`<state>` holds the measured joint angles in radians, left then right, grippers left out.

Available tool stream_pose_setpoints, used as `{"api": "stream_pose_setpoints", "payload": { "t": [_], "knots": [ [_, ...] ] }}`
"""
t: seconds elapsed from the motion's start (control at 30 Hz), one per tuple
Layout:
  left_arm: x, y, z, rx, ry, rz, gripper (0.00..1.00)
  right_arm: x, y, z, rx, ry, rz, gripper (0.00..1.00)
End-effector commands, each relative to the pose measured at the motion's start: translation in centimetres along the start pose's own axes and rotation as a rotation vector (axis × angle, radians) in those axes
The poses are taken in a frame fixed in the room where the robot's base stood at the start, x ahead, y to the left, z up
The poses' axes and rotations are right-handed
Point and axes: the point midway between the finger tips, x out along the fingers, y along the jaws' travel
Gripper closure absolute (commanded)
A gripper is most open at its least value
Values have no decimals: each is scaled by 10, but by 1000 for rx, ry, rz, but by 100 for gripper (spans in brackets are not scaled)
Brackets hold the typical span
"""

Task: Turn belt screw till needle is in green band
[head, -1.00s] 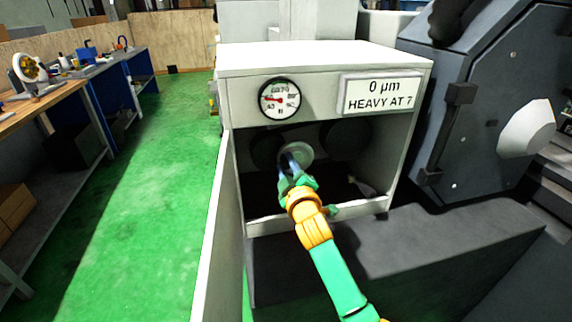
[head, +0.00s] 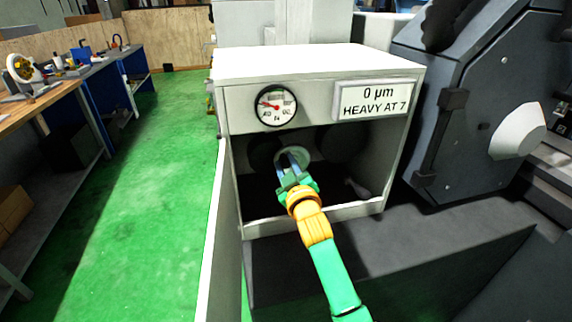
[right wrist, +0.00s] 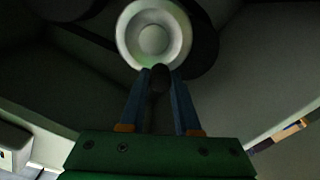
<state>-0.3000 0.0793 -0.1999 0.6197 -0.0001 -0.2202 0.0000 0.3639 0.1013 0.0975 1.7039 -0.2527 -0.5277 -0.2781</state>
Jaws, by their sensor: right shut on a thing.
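The belt screw shows as a dark round tip (right wrist: 160,78) between the fingertips in the right wrist view; a pale round disc (right wrist: 152,38) lies behind it. My right gripper (head: 291,166) reaches into the open white cabinet, and its blue fingers (right wrist: 160,85) are shut on the screw. The fingers hide most of the screw in the head view. The dial gauge (head: 276,104) is on the cabinet front, with a red needle pointing left and slightly up. I cannot make out a green band at the needle. My left gripper is not in view.
A sign (head: 373,101) right of the gauge reads "0 µm HEAVY AT 7". The cabinet (head: 320,62) has side walls and a lower lip around the opening. Its open door (head: 213,230) stands at the left. A dark machine (head: 465,110) stands at the right.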

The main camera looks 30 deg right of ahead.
Motion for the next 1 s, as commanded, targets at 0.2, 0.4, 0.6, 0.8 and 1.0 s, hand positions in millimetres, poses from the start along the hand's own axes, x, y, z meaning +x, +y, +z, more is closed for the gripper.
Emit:
{"api": "stream_pose_setpoints", "payload": {
  "t": [0.2,0.4,0.6,0.8,1.0],
  "knots": [
    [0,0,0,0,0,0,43,0,1,-2,-1,5,3,58],
    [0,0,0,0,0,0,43,0,0,-1,-1,2,1,39],
    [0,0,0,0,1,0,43,-2,0,0,-1,2,1,39],
    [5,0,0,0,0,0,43,-32,-1,1,-2,1,0,39],
    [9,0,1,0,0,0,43,-63,-1,1,-1,2,0,39]
  ]
}}
